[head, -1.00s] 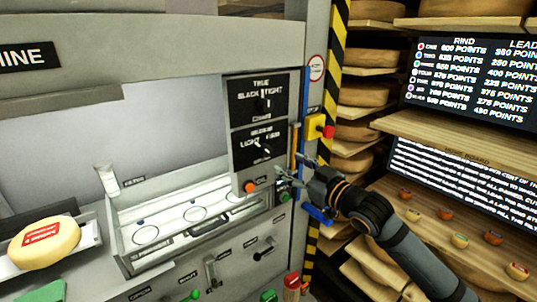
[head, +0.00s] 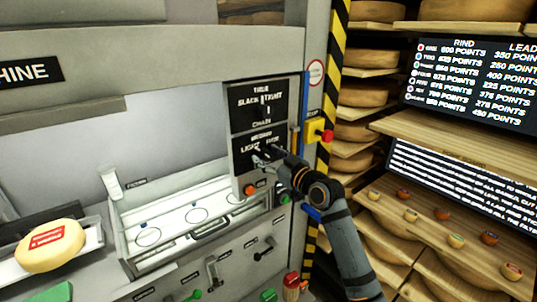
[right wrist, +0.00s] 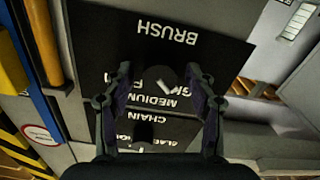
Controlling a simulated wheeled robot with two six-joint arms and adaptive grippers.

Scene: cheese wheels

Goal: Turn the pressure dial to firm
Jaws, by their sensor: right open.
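The pressure dial sits on the lower black panel (head: 241,163), marked LIGHT, MEDIUM and BRUSH. In the right wrist view the dial (right wrist: 163,80) is a dark round knob with a short slanted white mark, seen upside down between my fingers. My right gripper (head: 262,157) is in front of this panel and covers the dial and the FIRM side in the head view. In the right wrist view its fingers (right wrist: 160,76) are open, one on each side of the dial. I cannot tell whether they touch it. My left gripper is out of view.
A CHAIN panel (head: 258,118) with SLACK and TIGHT sits just above. An orange button (head: 250,190) is below. A yellow box with a red button (head: 318,132) and a blue bar stand to the right. A cheese wheel (head: 50,245) lies at left.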

